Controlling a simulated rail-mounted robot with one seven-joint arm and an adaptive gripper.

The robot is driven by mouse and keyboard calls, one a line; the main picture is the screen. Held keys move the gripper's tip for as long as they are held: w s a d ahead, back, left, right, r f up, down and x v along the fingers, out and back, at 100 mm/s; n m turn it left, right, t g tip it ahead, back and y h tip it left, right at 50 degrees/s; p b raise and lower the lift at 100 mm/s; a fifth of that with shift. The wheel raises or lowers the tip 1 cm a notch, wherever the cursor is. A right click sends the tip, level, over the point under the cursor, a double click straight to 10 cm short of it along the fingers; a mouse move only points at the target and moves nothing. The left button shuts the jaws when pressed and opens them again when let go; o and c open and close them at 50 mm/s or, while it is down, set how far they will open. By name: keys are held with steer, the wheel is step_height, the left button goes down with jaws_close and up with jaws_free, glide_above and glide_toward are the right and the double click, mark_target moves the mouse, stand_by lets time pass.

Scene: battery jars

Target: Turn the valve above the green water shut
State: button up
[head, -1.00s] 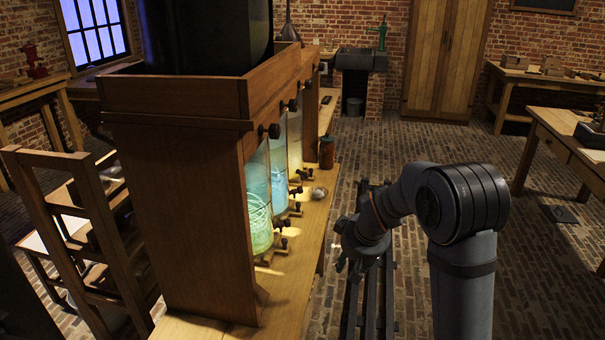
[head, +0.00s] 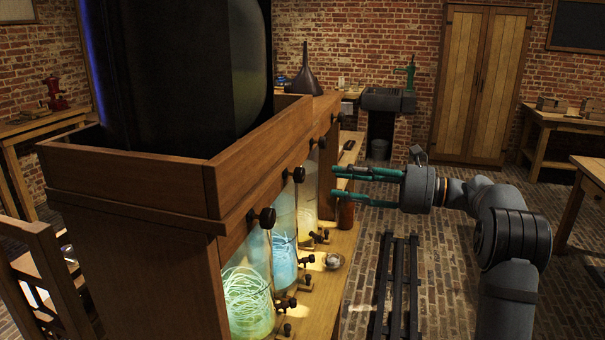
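Glass jars stand in a row along the front of a wooden cabinet. The nearest jar holds green water (head: 248,300) with pale strands in it. A dark round valve knob (head: 265,217) sits on the cabinet rail just above it. The blue jar (head: 284,258) is behind it, with its own valve knob (head: 297,174) above. My gripper (head: 334,182) has long teal fingers, spread apart and empty. It points left toward the cabinet front, beyond and to the right of the green jar's knob. Whether the fingertips touch anything cannot be told.
A yellowish jar (head: 307,212) stands farther back, with another knob (head: 321,143) above it. Small taps (head: 286,304) and a brown jar (head: 346,212) stand on the wooden ledge (head: 325,296). Dark floor rails (head: 398,285) run beside it.

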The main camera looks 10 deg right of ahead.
mark_target(300, 177)
steer(key=shift+n, duration=0.5)
steer(key=shift+p+x, duration=1.55)
steer(key=shift+x, duration=3.75)
steer(key=shift+s+f, duration=0.15)
steer(key=shift+f, duration=0.05)
steer(key=shift+c, duration=0.2)
steer(key=c, duration=0.8)
